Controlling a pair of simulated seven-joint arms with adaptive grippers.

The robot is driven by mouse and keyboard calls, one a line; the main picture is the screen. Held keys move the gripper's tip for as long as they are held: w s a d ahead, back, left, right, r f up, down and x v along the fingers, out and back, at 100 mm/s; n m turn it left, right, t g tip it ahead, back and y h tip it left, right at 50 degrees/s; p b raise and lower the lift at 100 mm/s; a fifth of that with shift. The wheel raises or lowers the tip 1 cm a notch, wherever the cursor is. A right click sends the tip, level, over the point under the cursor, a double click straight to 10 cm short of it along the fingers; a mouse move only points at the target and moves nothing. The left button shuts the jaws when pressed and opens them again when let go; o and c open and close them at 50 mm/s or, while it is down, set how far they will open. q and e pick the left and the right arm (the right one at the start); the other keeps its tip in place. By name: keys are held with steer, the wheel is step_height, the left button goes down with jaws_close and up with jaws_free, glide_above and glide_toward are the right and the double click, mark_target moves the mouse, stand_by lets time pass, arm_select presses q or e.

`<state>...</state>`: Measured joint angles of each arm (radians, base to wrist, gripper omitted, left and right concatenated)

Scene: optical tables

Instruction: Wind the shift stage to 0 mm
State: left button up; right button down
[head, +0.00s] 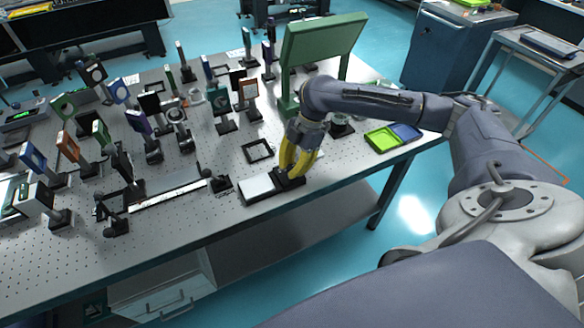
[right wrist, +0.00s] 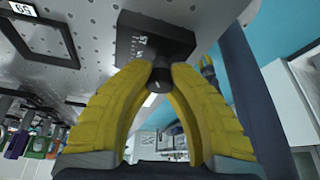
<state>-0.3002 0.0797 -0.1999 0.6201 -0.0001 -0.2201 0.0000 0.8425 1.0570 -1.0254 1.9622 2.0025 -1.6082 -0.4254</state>
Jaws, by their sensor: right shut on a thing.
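The shift stage, a low unit with a pale top plate (head: 257,187) and a black end block, lies near the front edge of the perforated table in the head view. Its black block (right wrist: 155,38) with small white scale marks fills the top of the right wrist view. A short dark knob (right wrist: 160,78) sticks out of the block. My right gripper (head: 293,170) has its yellow fingers closed around this knob; it also shows in the right wrist view (right wrist: 160,72). The scale marks are too small to read. My left gripper is in neither view.
A flat black square frame (head: 258,151) lies just behind the stage. A long rail (head: 170,192) lies to its left. Many mounted optics crowd the table's left and back. A green panel (head: 320,45) stands behind my right gripper. A green tray (head: 383,139) sits at the right.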

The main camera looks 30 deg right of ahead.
steer(key=n, duration=0.2)
steer(key=n+g, duration=0.1)
steer(key=n, duration=0.1)
steer(key=n+g, duration=0.1)
steer(key=n, duration=0.1)
steer(key=shift+a+r+n+h, duration=0.1)
steer(key=shift+a+n+h, duration=0.2)
steer(key=shift+h, duration=0.1)
steer(key=shift+s+n+g+h, duration=0.1)
steer(key=shift+n+g+h, duration=0.35)
steer(key=shift+n, duration=1)
steer(key=shift+n+g+h, duration=0.45)
steer(key=shift+n, duration=1)
steer(key=c, duration=1.5)
jaws_free()
steer(key=o, duration=0.4)
steer(key=shift+d, duration=0.15)
steer(key=shift+c, duration=0.2)
steer(key=v, duration=1.2)
